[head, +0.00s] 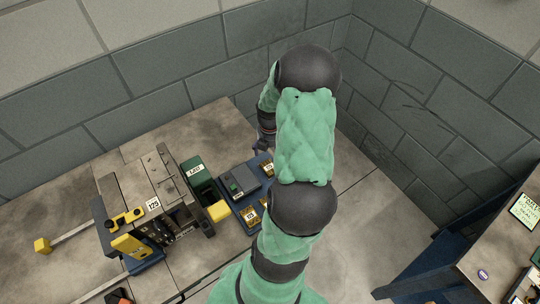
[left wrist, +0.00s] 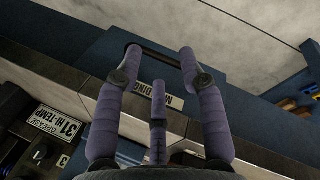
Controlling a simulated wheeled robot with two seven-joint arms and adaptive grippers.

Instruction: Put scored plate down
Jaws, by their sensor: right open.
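No thing in view can be surely told as the scored plate. A dark grey flat block (head: 240,181) lies on a blue tray (head: 230,207) on the bench. My right gripper (head: 262,147) is open at the tray's far edge, mostly hidden behind my green-sleeved arm. I cannot tell whether it touches anything. In the left wrist view, my left gripper (left wrist: 160,62) has its purple padded fingers spread apart. My left gripper does not show in the head view.
Grey block walls close off the back and right. Another bench (head: 500,262) stands at lower right. The grey bench (head: 215,130) behind the mould is bare.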

